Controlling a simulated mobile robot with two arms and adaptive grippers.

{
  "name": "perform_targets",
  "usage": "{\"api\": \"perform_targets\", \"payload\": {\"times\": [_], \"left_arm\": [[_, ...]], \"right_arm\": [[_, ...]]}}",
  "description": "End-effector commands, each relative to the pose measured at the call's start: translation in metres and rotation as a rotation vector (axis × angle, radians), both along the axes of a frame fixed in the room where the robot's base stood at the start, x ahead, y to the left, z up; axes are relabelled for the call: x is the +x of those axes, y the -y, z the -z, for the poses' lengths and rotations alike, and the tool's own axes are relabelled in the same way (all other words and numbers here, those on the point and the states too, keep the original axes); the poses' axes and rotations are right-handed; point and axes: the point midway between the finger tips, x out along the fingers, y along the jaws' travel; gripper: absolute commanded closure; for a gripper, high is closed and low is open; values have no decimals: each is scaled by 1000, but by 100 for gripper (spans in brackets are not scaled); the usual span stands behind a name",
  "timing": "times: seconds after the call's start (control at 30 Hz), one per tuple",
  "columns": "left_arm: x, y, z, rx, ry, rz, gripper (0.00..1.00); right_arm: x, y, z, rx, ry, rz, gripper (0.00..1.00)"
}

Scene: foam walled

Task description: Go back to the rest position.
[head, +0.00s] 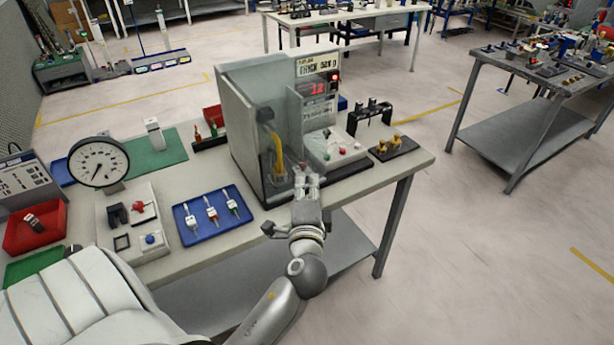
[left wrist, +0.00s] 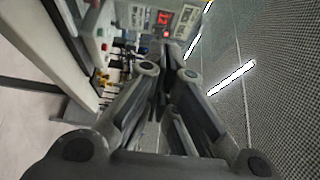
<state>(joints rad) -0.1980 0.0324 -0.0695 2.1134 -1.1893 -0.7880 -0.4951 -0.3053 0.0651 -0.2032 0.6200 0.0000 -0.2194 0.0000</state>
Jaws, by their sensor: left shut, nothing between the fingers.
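My left gripper (head: 308,172) reaches up from the bottom of the head view over the front edge of the workbench (head: 335,192). It is shut and empty, just in front of the grey test machine (head: 246,150) with the red lit display. The left wrist view shows its fingers (left wrist: 168,72) close together, with nothing seen between them, and the red display (left wrist: 164,17) beyond. Part of the machine's base is hidden behind the gripper. My right gripper is not in either view.
A blue tray (head: 182,228) with several small tools, a round dial gauge (head: 98,163) and a red bin (head: 18,238) are on the bench to the left. A black fixture with brass parts (head: 388,148) stands right of the machine. Open floor (head: 480,240) lies right of the bench.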

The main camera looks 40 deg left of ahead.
Motion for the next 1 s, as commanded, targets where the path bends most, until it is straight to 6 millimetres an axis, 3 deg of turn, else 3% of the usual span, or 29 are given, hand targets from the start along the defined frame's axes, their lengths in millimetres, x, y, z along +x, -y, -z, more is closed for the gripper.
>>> {"api": "perform_targets", "payload": {"times": [0.37, 0.47, 0.57, 0.77, 0.87, 1.0], "left_arm": [[-10, 8, 1, -2, -2, 1, 100], [-6, 12, 16, -21, -25, 18, 100], [3, 22, 59, -81, -85, 64, 100], [1, 58, 202, -313, -278, 168, 100], [-18, 75, 275, -449, -376, 189, 100], [-64, 96, 371, -651, -507, 173, 100]], "right_arm": [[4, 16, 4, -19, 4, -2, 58], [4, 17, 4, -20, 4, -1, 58], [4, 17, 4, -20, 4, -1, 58], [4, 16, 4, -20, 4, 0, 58], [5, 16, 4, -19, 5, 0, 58], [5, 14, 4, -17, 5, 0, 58]]}}
